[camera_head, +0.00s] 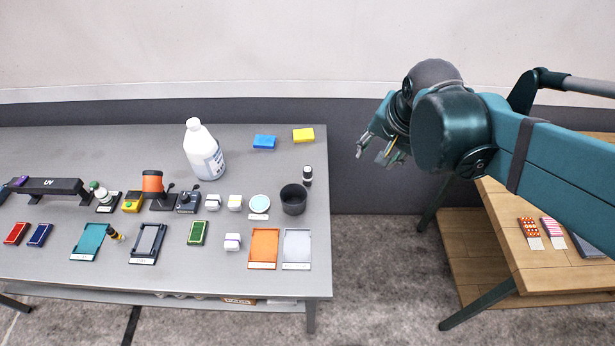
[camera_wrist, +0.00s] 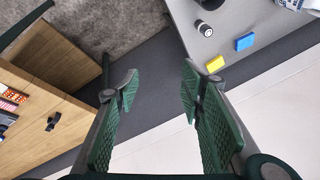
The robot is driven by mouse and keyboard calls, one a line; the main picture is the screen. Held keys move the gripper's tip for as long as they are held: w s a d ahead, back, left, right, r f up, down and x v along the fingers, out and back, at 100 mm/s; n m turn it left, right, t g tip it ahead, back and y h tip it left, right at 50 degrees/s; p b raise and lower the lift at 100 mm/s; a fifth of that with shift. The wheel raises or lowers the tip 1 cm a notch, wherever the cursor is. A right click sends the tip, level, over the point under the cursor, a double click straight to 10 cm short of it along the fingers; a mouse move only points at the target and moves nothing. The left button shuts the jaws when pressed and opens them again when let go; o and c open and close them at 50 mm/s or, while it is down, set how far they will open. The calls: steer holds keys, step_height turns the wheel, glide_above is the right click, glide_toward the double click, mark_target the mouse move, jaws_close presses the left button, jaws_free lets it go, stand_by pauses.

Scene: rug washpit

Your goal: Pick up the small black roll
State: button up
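My gripper (camera_head: 374,153) is raised in the gap between the grey table and the wooden table. In the wrist view my gripper (camera_wrist: 158,85) is open, with nothing between its two green pads. A small black object (camera_wrist: 53,121) lies on the wooden table, left of the fingers in the wrist view; it may be the small black roll, but its shape is unclear. My arm seems to hide it in the head view. A small black-and-white cylinder (camera_head: 307,175) stands near the grey table's right edge; it also shows in the wrist view (camera_wrist: 204,29).
The grey table (camera_head: 350,283) holds a black cup (camera_head: 293,199), a white jug (camera_head: 204,150), blue (camera_head: 264,142) and yellow (camera_head: 303,135) blocks, and several trays. The wooden table (camera_head: 497,218) at right carries patterned samples (camera_head: 530,232).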

steer(key=w+a+f+m+g, duration=0.2)
steer(key=w+a+f+m, duration=0.55)
steer(key=w, duration=0.35)
steer(key=m+g, duration=0.3)
steer(key=m, duration=0.3)
glide_toward(307, 169)
steer(key=shift+h, duration=0.3)
step_height(307, 169, down, 5)
steer(key=shift+f, duration=0.25)
steer(key=shift+a+f, duration=0.35)
steer(key=shift+f, duration=0.15)
steer(key=shift+f, duration=1.3)
steer(key=shift+f, duration=0.1)
steer(key=shift+s+d+f+b, duration=0.1)
steer(key=shift+f+b, duration=0.05)
steer(key=shift+f, duration=1.1)
steer(key=shift+d+f+b, duration=0.1)
steer(key=shift+f+b, duration=0.05)
steer(key=shift+f, duration=1.1)
steer(key=shift+c, duration=0.7)
